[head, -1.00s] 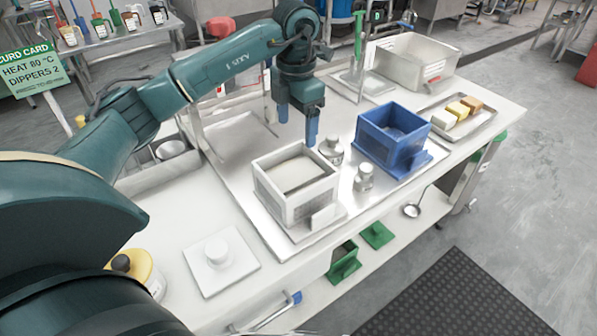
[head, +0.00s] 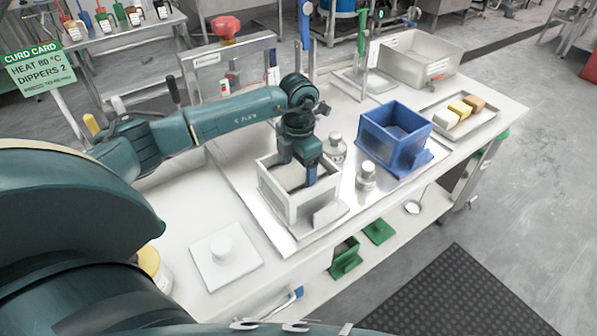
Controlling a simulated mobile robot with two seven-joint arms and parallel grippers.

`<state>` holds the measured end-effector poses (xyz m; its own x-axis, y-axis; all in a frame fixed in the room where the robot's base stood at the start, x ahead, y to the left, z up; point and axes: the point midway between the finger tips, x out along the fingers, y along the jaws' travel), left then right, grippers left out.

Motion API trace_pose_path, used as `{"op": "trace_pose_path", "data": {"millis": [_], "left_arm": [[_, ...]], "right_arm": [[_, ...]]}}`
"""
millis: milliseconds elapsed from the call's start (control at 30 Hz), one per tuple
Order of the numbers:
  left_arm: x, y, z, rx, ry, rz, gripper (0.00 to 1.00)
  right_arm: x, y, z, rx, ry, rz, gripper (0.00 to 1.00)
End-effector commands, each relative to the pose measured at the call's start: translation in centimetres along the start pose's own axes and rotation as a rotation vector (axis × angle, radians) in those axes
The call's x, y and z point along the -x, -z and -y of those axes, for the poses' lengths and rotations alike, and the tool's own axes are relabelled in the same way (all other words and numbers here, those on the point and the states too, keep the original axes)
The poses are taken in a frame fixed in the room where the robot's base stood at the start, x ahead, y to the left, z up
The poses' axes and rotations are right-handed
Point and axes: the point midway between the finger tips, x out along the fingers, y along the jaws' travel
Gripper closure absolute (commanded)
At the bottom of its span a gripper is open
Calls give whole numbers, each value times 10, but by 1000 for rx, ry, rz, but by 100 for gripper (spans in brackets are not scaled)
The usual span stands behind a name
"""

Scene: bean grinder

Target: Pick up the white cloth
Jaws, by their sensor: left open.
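A white open-topped box (head: 291,207) stands on the steel tray on the table. Pale material (head: 284,172) shows inside it; this looks like the white cloth, but my gripper covers part of it and its edges are not clear. My left gripper (head: 298,171) points down over the box opening, its fingers apart and their tips at or just inside the opening. I cannot tell whether the tips touch the cloth. My right gripper is not in view.
A blue box (head: 388,150) stands to the right, with metal weights (head: 366,176) between the boxes. A white lid with a knob (head: 224,258) lies at the front left. A tray of blocks (head: 465,125) and a steel basin (head: 415,70) are at the far right. A metal frame (head: 190,75) stands behind.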

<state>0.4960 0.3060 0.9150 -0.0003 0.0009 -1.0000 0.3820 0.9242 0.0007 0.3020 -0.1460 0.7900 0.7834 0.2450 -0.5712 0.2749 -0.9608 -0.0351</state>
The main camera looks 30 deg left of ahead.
Motion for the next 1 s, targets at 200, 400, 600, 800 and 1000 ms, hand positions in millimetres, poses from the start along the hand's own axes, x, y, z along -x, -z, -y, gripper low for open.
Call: {"op": "trace_pose_path", "data": {"millis": [200,400,600,800,1000], "left_arm": [[0,0,0,0,0,1,29],[0,0,0,0,0,1,46],[1,0,0,0,0,1,57],[4,-1,0,0,0,3,57],[33,-2,0,-1,-1,7,57]], "right_arm": [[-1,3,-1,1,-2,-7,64],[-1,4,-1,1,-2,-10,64],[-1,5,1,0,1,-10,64],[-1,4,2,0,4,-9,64],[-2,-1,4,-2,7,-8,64]]}}
